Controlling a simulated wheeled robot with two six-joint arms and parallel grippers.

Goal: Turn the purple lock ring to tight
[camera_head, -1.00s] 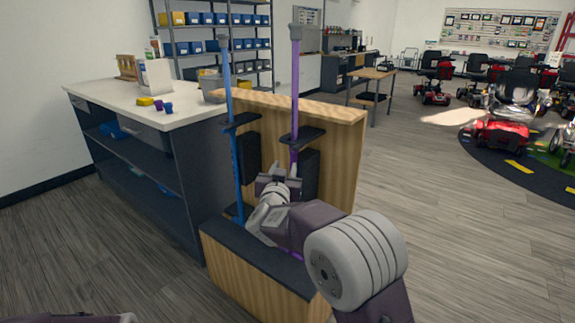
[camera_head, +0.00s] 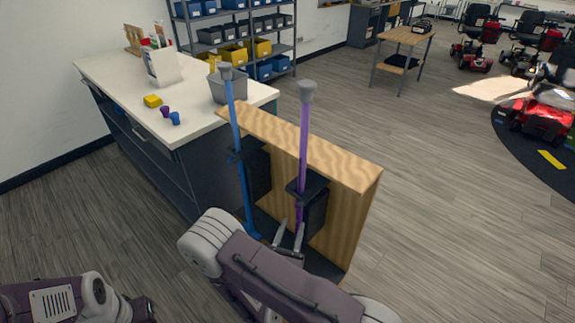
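A purple pole (camera_head: 303,145) with a grey top stands upright in a dark holder (camera_head: 307,188) on the wooden rack (camera_head: 345,178). A blue pole (camera_head: 237,130) stands to its left. I cannot make out a separate purple lock ring; the pole's lower part is partly hidden by my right arm. My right gripper (camera_head: 289,238) is low at the purple pole, below the holder. Its two light fingers are apart, close to the pole; I cannot tell whether they touch it. My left arm (camera_head: 65,302) is at the lower left, its gripper (camera_head: 148,309) dark and unclear.
A white-topped counter (camera_head: 110,75) at the left bears a small purple cup (camera_head: 165,111), a blue cup (camera_head: 175,119), a yellow object (camera_head: 152,101) and a grey bin (camera_head: 228,87). Shelves (camera_head: 285,46) stand behind. Open floor (camera_head: 450,200) lies to the right.

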